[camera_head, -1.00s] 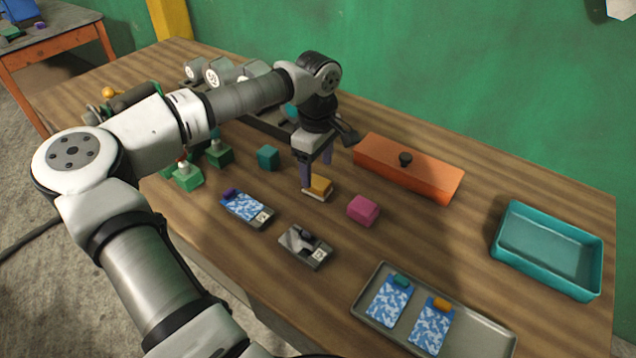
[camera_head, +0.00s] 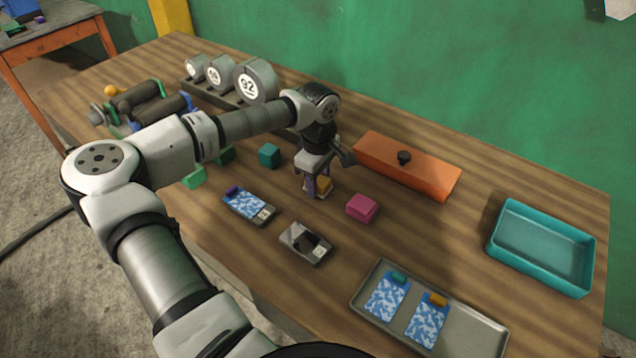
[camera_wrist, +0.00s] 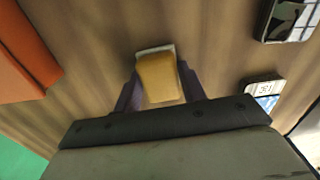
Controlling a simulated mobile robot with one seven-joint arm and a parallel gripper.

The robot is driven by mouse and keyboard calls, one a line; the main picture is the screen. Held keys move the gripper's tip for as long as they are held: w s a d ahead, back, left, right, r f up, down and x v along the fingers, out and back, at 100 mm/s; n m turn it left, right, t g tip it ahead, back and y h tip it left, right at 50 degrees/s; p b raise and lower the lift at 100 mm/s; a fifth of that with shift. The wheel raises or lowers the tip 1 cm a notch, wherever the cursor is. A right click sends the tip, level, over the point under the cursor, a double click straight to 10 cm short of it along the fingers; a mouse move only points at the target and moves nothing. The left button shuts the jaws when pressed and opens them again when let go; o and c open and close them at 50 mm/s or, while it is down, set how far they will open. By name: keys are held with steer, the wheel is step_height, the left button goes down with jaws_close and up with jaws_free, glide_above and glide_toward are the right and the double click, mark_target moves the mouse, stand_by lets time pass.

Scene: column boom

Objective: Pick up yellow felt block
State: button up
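The yellow felt block (camera_head: 325,184) lies on a thin pale base on the wooden table, in the middle of the head view. In the wrist view the yellow felt block (camera_wrist: 160,78) sits between the two purple fingers of my gripper (camera_wrist: 160,88). In the head view my gripper (camera_head: 317,184) is down at the block, pointing downward, with one finger partly covering it. The fingers stand on either side of the block, close to its sides. I see no clear grip, and contact is hard to judge. The block rests low, not visibly raised.
A pink block (camera_head: 362,208) is just right of the gripper, and a teal block (camera_head: 269,156) is to its left. An orange lidded box (camera_head: 425,172) stands behind. A grey device (camera_head: 300,245) lies in front. A teal tray (camera_head: 500,222) and a grey tray (camera_head: 470,330) are at the right.

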mark_target(318, 179)
steer(key=c, duration=0.3)
steer(key=shift+r, duration=0.1)
step_height(318, 179, up, 20)
steer(key=b, duration=0.3)
steer(key=shift+b, duration=0.4)
steer(key=o, duration=0.4)
steer(key=shift+c, duration=1.6)
steer(key=shift+f, duration=0.2)
